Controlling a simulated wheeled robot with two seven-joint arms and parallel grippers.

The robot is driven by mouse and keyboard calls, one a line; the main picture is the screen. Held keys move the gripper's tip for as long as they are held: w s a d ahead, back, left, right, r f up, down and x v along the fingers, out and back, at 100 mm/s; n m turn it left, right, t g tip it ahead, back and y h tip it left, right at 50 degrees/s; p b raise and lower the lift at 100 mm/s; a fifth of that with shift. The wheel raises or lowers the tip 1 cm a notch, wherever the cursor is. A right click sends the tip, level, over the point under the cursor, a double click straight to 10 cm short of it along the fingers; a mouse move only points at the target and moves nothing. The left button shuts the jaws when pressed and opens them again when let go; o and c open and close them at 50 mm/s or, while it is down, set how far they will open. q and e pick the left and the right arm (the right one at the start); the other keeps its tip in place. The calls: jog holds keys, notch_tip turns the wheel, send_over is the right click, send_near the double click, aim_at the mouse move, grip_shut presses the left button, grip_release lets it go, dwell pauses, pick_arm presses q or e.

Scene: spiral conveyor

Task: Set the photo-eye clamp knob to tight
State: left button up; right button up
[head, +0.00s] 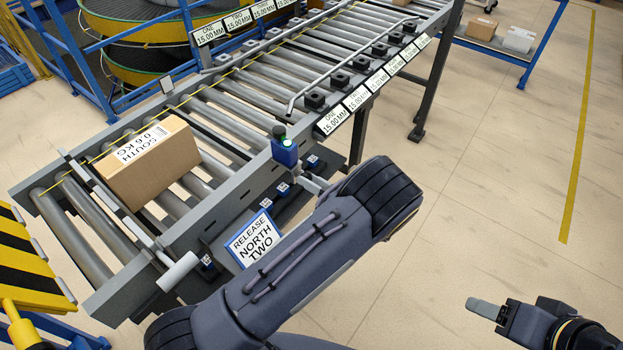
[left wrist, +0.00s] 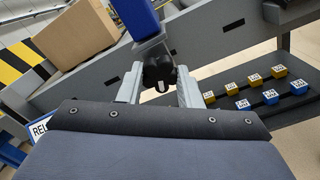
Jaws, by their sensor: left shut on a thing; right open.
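The photo-eye (head: 285,153) is a blue box with a green top on the conveyor's near side rail. It also shows in the left wrist view (left wrist: 137,18). Below it, in the left wrist view, is the black clamp knob (left wrist: 157,70) with a white mark on its lower face. My left gripper (left wrist: 158,88) is shut on the knob, one finger on each side. In the head view my left gripper (head: 313,184) is at the rail just below the photo-eye; the knob cannot be made out there. My right gripper (head: 484,307) is open and empty, over the floor at lower right.
A cardboard box (head: 150,163) lies on the conveyor rollers to the left. A "RELEASE NORTH TWO" sign (head: 254,239) hangs below the rail. Blue and yellow tagged blocks (left wrist: 269,97) sit on a lower shelf.

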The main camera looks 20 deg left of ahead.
pick_arm(q)
jog(key=shift+f+m, duration=0.1)
jog(key=shift+m, duration=0.3)
jog(key=o, duration=1)
jog(key=shift+c, duration=0.2)
jog(key=b+v, duration=0.1)
jog(key=v, duration=0.7)
